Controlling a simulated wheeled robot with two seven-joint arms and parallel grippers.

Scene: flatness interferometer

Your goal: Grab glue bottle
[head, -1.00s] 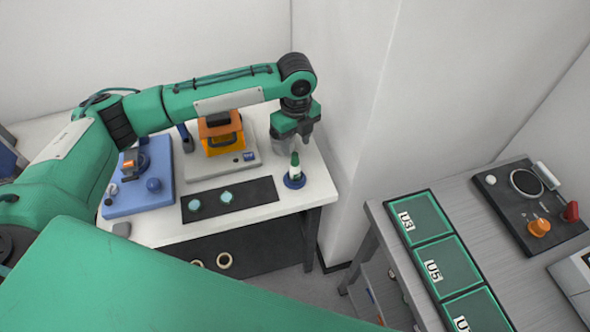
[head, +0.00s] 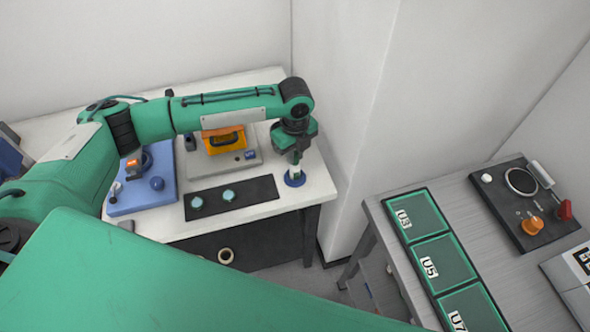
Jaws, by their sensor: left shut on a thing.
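My left gripper (head: 295,160) points down from above and is shut on the bottle. My right gripper is not in view.
On the white table (head: 315,184) are a black strip (head: 254,193) with two pale discs, a blue fixture plate (head: 140,200) and an orange device (head: 227,139). A grey table (head: 460,203) at right holds green trays (head: 443,262) and a dark panel (head: 515,232). White walls rise behind.

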